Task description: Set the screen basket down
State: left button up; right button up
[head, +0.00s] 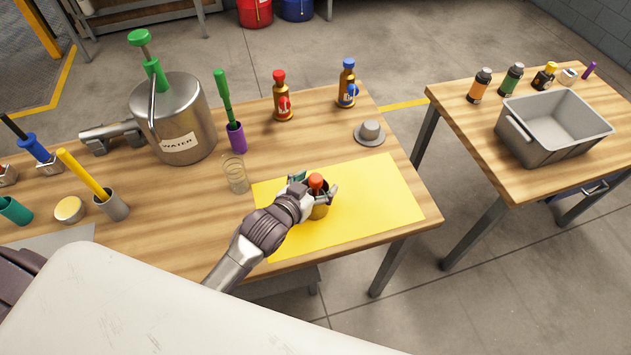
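A wire-like, see-through cylinder (236,174), which looks like the screen basket, stands upright on the wooden table, just left of the yellow mat (385,205). My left gripper (314,188) is over the mat, right of this cylinder and apart from it. Its fingers are on either side of a brass-coloured cup (320,211) with a red-orange knob (316,181) at the top. The hand hides part of the cup, and I cannot tell whether the fingers press on it. My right gripper is not in view.
A steel water pot (185,125), a purple holder (236,138) with a green handle, red-capped (282,98) and blue-capped (347,85) bottles and a grey hat-shaped piece (370,132) stand around. The mat's right side is clear. A grey bin (515,135) is on the right table.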

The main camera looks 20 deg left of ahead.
pick_arm(q)
jog(key=shift+s+a+f, duration=0.1)
jog(key=shift+s+f, duration=0.2)
jog(key=shift+f, duration=0.35)
jog(key=shift+r, duration=0.3)
jog(key=r+v, duration=0.1)
jog(key=v, duration=1.1)
jog(key=shift+w+r+b, duration=0.25)
jog(key=shift+b, duration=0.2)
